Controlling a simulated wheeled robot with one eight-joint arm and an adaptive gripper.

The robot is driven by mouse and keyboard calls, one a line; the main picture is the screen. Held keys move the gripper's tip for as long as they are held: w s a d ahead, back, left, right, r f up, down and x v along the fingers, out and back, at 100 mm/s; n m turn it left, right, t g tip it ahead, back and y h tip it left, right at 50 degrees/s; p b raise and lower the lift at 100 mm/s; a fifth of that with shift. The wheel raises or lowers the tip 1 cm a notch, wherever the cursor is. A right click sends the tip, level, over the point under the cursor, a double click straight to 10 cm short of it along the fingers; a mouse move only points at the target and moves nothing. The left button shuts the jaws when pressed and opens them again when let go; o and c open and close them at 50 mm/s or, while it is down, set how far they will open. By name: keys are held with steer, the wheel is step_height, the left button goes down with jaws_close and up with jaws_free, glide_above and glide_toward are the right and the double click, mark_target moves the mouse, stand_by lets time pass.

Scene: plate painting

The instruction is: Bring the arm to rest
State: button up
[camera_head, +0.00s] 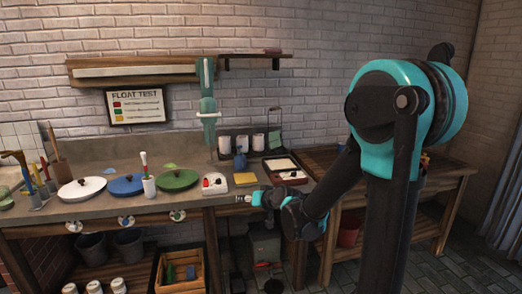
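My arm rises on the right and bends down to the left, with its end just in front of the bench's front edge. My gripper (244,199) is small there, below the yellow block (245,179); whether its fingers are apart is too small to tell. I see no object clearly held in it. A white disc (82,189), a blue disc (127,185) and a green disc (178,180) lie in a row on the bench, left of my gripper.
The grey bench (120,208) runs along the brick wall. A white box (214,183) with a red knob and a red-and-white tray (288,173) stand near my gripper. A wooden table (430,180) is behind my arm. A wooden crate (180,287) sits below the bench.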

steer(key=s+d+f+m+g+h, duration=0.1)
steer(key=s+d+f+g+h, duration=0.2)
steer(key=s+d, duration=0.9)
steer(key=s+d+f+m+g+h, duration=0.1)
steer(key=s+d+f+g+h, duration=0.2)
steer(key=s+d+f, duration=0.5)
steer(key=s+d+h, duration=0.1)
steer(key=s+d, duration=0.3)
steer(key=s, duration=0.1)
steer(key=shift+s, duration=0.1)
